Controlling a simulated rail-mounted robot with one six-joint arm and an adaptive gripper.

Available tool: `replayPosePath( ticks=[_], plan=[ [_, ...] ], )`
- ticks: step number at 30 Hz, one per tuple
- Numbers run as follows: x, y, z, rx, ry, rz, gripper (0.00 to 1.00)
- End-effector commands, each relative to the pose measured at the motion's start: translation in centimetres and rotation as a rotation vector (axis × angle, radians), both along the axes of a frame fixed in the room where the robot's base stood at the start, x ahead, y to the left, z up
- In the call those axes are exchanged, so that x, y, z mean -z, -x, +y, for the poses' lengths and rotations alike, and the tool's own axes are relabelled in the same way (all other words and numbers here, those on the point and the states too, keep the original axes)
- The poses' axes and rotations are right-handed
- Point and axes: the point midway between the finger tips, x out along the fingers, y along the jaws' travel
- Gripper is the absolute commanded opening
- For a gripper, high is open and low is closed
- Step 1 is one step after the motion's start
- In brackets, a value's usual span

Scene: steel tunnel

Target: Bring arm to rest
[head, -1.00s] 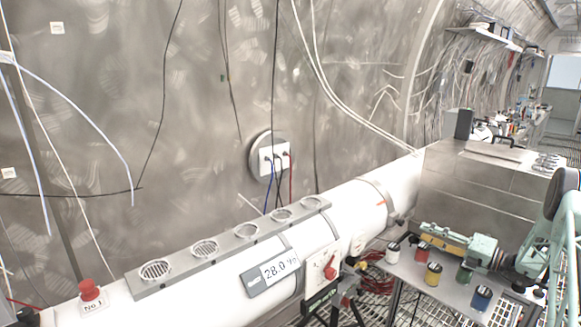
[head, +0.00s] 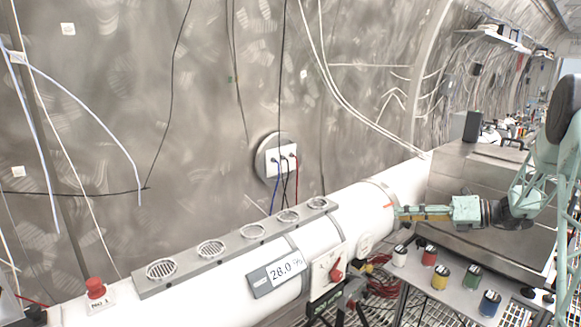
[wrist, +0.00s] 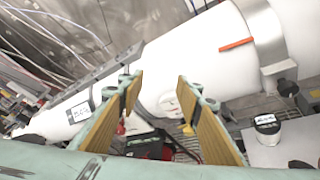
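My gripper (head: 400,214) is at the right in the head view, at the end of my pale green arm. It points left, in front of the white pipe (head: 228,284) and above the small metal table. In the wrist view my gripper (wrist: 155,85) shows two tan-padded fingers standing well apart with nothing between them. The white pipe (wrist: 195,50) lies beyond the fingertips.
Several small jars with coloured bands, among them a white one (head: 399,256) and a blue one (head: 489,304), stand on the metal table (head: 455,310) below my gripper. A large steel box (head: 455,172) stands behind my arm. A red button (head: 96,288) is at the far left.

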Motion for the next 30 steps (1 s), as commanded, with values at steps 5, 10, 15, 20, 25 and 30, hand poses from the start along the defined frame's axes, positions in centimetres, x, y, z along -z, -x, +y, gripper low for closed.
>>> replayPosePath(
  ticks=[5,10,15,20,25,30],
  plan=[
    [-2.3,1.8,3.0,-0.073,0.083,-0.045,0.32],
    [-4.2,3.8,5.5,-0.143,0.163,-0.09,0.32],
    [-6.0,5.9,8.0,-0.215,0.239,-0.138,0.32],
    [-7.5,8.1,10.1,-0.284,0.31,-0.183,0.32],
    [-9.0,10.5,12.2,-0.359,0.384,-0.233,0.32],
    [-10.4,13.0,14.2,-0.434,0.455,-0.286,0.32]
  ],
)
